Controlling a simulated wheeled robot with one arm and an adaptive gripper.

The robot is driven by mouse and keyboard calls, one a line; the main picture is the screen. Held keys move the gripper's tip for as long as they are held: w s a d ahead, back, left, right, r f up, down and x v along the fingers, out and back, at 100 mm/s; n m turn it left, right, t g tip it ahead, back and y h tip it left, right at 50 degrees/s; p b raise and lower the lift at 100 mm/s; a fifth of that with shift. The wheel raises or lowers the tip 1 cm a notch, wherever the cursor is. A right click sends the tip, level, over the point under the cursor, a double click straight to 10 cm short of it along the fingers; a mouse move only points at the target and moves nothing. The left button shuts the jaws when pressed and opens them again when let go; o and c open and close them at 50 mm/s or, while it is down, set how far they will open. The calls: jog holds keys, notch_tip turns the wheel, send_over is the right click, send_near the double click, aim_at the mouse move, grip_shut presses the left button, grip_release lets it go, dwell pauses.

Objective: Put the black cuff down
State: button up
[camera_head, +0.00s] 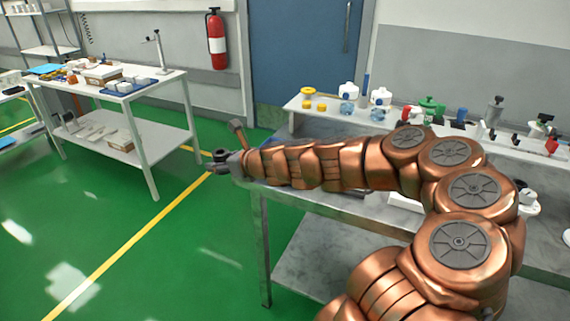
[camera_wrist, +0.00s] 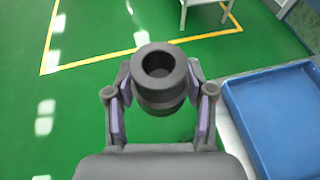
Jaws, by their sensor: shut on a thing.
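The black cuff (camera_wrist: 158,75), a short dark cylinder with a round hollow in its end, is between the two fingers of my gripper (camera_wrist: 160,95) in the wrist view. The fingers are shut on its sides. Green floor shows behind and below the cuff. In the head view my gripper (camera_head: 224,162) is at the far left end of my outstretched arm, near the left end of the grey bench. The cuff is small and dark there and hard to tell from the fingers.
A blue tray (camera_wrist: 275,125) lies on the bench to the right of my gripper. The grey bench (camera_head: 262,240) carries bottles and coloured fittings along its back shelf. A white table (camera_head: 150,84) with boxes stands at the left. Open green floor lies between.

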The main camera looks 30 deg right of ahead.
jog(key=s+d+f+b, duration=0.3)
jog(key=s+d+f, duration=0.1)
jog(key=s+d, duration=1.1)
jog(key=w+d, duration=0.2)
jog(key=w, duration=0.3)
jog(key=w+d+p, duration=0.1)
jog(key=w+d, duration=0.1)
jog(key=w, duration=0.3)
jog(key=w+d+f, duration=0.1)
jog(key=w, duration=0.5)
jog(key=shift+d+f, duration=0.1)
jog(key=shift+d, duration=0.3)
jog(key=shift+f, duration=1.8)
jog(key=o, duration=1.2)
jog(key=shift+c, duration=0.2)
